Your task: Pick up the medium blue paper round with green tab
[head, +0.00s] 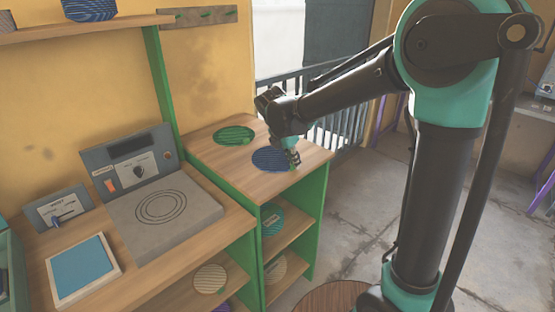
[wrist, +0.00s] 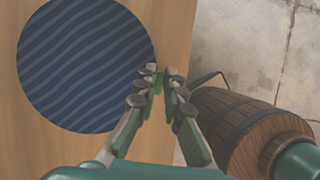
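The blue paper round (head: 268,158) with dark wavy stripes lies flat on the wooden top of the green-sided shelf unit. It fills the upper left of the wrist view (wrist: 82,65). Its small green tab (wrist: 159,79) shows at its right edge, between my fingertips. My gripper (head: 294,157) is low over the right side of the round, and its fingers (wrist: 161,72) are drawn together on the tab. The tab is partly hidden by the fingers. The round appears to rest on the wood.
A green striped round (head: 234,135) lies behind on the same top. More rounds, including a teal one (head: 272,221) and a pale one (head: 210,279), sit on lower shelves. A press plate (head: 190,222) and a blue pad (head: 83,268) stand left. A wooden barrel (wrist: 240,125) is beside the top.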

